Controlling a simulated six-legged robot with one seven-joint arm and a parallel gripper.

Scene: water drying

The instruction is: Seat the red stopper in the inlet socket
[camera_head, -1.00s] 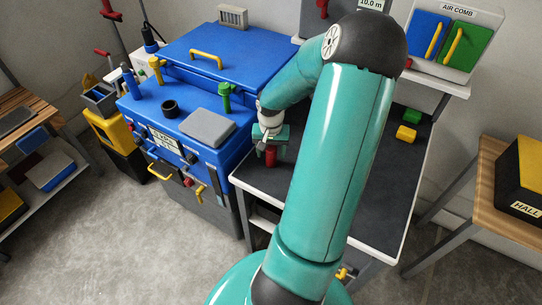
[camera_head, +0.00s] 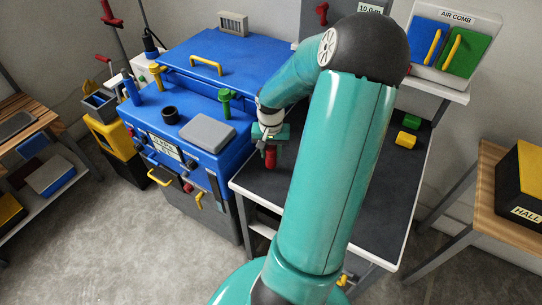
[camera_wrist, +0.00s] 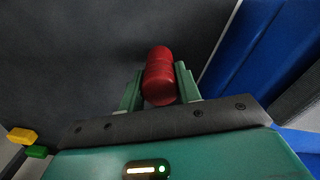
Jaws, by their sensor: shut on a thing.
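The red stopper (camera_head: 270,157) is a short red cylinder between the fingers of my gripper (camera_head: 269,146), over the left end of the dark-topped table. The wrist view also shows the red stopper (camera_wrist: 159,75) between the two green fingers of my gripper (camera_wrist: 160,85), which is shut on it. I cannot tell whether the stopper still touches the table top. The blue machine (camera_head: 215,160) stands left of the table. A dark round open socket (camera_head: 170,115) sits on its top; I cannot tell whether this is the inlet socket.
A green stopper (camera_head: 226,101) and a grey plate (camera_head: 207,133) are on the blue machine near my gripper. Yellow (camera_head: 405,139) and green (camera_head: 411,121) blocks lie on the table's right side. The dark table top (camera_head: 377,205) is otherwise mostly clear.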

